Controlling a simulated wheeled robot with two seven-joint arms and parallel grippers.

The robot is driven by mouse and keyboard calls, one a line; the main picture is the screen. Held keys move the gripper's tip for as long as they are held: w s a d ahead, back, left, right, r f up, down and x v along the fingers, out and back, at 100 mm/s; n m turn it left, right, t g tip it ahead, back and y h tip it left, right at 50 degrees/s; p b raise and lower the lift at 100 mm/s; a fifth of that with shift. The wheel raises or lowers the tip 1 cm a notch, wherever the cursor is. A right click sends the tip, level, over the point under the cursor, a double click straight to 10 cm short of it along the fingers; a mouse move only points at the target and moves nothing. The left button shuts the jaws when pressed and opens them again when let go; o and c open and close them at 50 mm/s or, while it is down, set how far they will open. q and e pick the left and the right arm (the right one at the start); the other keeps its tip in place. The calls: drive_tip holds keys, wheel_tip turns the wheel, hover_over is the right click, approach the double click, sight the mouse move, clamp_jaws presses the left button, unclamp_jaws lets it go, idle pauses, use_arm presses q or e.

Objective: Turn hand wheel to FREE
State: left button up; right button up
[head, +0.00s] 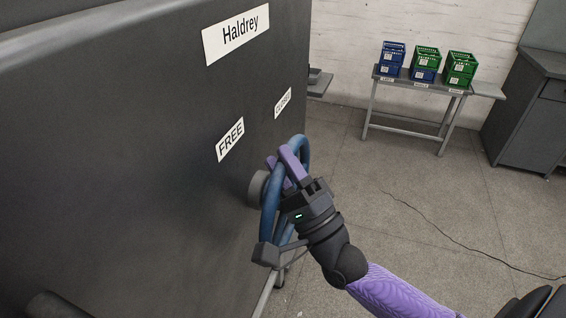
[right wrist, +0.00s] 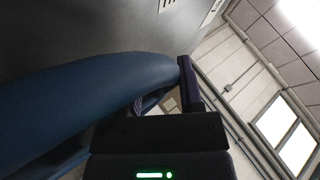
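The blue hand wheel (head: 268,215) stands out from the side of the dark machine (head: 130,170) on a grey hub (head: 257,188). My right gripper (head: 283,165) is at the upper part of the wheel, its purple fingers on either side of the rim, and looks shut on it. In the right wrist view the blue rim (right wrist: 90,90) runs up to the one finger that shows clearly; the other is mostly hidden. A white FREE label (head: 230,140) is above and left of the wheel. A smaller label (head: 283,103), hard to read, is further right. My left gripper is not in view.
A grey block (head: 265,254) sits at the wheel's lower edge. A Haldrey plate (head: 236,33) is higher on the machine. Blue and green crates (head: 425,63) stand on a metal table (head: 415,84) at the back. A thin cable (head: 440,232) crosses the otherwise clear floor at right.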

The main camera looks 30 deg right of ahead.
drive_tip(key=shift+o, duration=0.9)
drive_tip(key=b+v, duration=0.1)
drive_tip(key=v, duration=0.9)
drive_tip(key=shift+b, duration=0.4)
